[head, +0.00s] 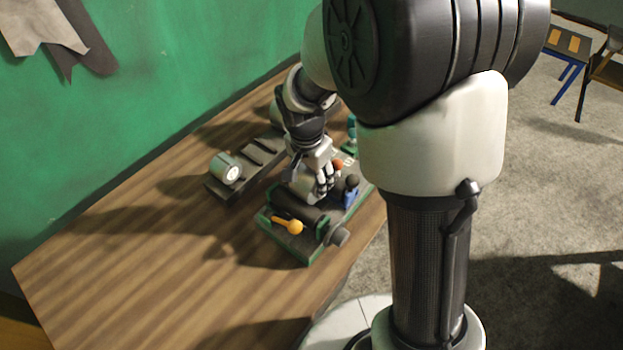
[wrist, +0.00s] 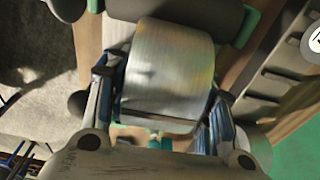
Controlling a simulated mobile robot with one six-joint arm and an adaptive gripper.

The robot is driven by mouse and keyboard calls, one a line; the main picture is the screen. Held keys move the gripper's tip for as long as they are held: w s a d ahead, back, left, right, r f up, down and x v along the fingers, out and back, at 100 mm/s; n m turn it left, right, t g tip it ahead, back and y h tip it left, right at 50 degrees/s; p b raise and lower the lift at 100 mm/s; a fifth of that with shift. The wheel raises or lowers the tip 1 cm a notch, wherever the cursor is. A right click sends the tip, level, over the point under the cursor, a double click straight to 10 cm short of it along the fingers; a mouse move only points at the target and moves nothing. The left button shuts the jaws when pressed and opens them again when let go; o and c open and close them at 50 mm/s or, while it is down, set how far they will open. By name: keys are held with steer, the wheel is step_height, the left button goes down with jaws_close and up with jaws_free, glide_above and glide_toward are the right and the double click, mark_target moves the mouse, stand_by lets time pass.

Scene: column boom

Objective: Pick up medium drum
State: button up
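A silver metal drum (wrist: 168,75) lies between the two fingers of my gripper (wrist: 160,105) in the wrist view. One finger stands close along each side of it, with little or no gap; I cannot tell whether they press on it. In the head view my gripper (head: 323,180) reaches down over the green-edged base (head: 310,258), and the silver drum (head: 303,186) shows partly behind the fingers. Whether the drum rests on its supports or is clear of them cannot be seen.
A dark slotted rack (head: 246,172) with a white-faced drum (head: 226,168) stands to the left. A dark roller (head: 296,216), an orange-handled part (head: 288,225) and a blue figure-like piece (head: 350,191) sit on the base. The wooden table (head: 140,260) is clear at the front left.

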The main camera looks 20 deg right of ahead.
steer(key=c, duration=0.7)
step_height(320, 180, up, 20)
steer(key=p, duration=0.5)
steer(key=shift+p, duration=0.4)
